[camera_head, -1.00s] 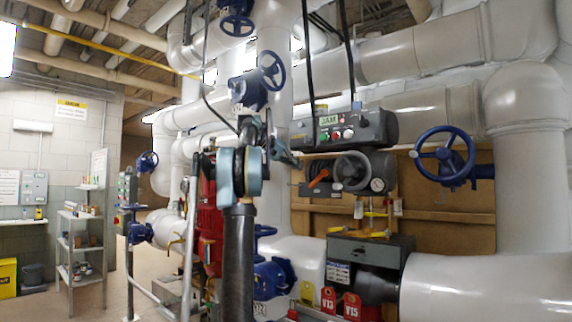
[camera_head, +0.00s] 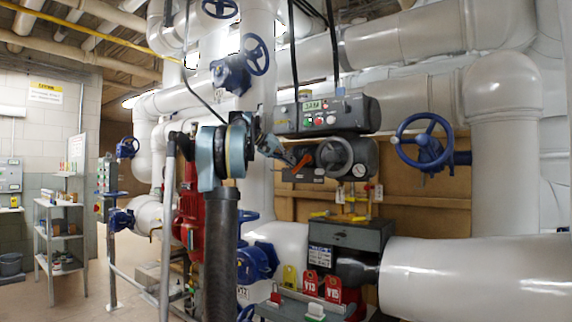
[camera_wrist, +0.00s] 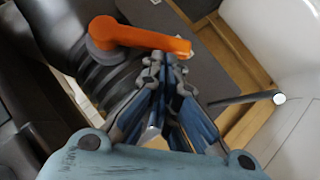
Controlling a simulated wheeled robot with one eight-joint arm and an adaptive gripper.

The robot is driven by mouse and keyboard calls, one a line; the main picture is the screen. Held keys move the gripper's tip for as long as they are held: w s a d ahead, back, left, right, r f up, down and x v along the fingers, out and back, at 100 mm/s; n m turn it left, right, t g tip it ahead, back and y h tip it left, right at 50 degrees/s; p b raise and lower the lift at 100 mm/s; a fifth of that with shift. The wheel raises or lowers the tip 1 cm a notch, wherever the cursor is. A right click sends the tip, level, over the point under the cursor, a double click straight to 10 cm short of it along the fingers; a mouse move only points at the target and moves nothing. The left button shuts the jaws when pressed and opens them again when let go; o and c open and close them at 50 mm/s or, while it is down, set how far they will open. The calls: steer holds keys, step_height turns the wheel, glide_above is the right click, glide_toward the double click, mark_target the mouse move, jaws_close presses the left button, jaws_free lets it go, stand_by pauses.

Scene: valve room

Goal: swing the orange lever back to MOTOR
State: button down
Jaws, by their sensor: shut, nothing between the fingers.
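The orange lever (camera_head: 303,163) is on the grey valve actuator (camera_head: 352,112), just left of its grey handwheel (camera_head: 334,156). In the wrist view the lever (camera_wrist: 145,36) runs from a round pivot at left to a free end at right. My gripper (camera_head: 288,157) is at the lever's left in the head view. In the wrist view my gripper (camera_wrist: 165,62) has its fingers together with nothing between them. Its fingertips lie just below the lever's free half, very close to it. I cannot tell if they touch. No MOTOR mark is readable.
A blue handwheel (camera_head: 424,142) stands right of the actuator, and another (camera_head: 256,55) is above my arm. A grey box (camera_head: 346,234) and red tags (camera_head: 322,288) are below. Thick white pipes (camera_head: 470,275) close in the right side. Open floor shows at lower left.

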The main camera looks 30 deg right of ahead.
step_height(320, 180, down, 2)
steer(key=shift+s+n+g+h, duration=0.15)
steer(key=shift+n+g+h, duration=0.45)
steer(key=shift+g, duration=0.2)
steer(key=shift+s+d+f, duration=0.15)
steer(key=shift+s+f, duration=0.1)
steer(key=shift+f, duration=0.3)
steer(key=w+a+r, duration=0.5)
steer(key=w+a, duration=0.1)
steer(key=a, duration=0.4)
steer(key=shift+w+a, duration=0.2)
steer(key=shift+w, duration=0.05)
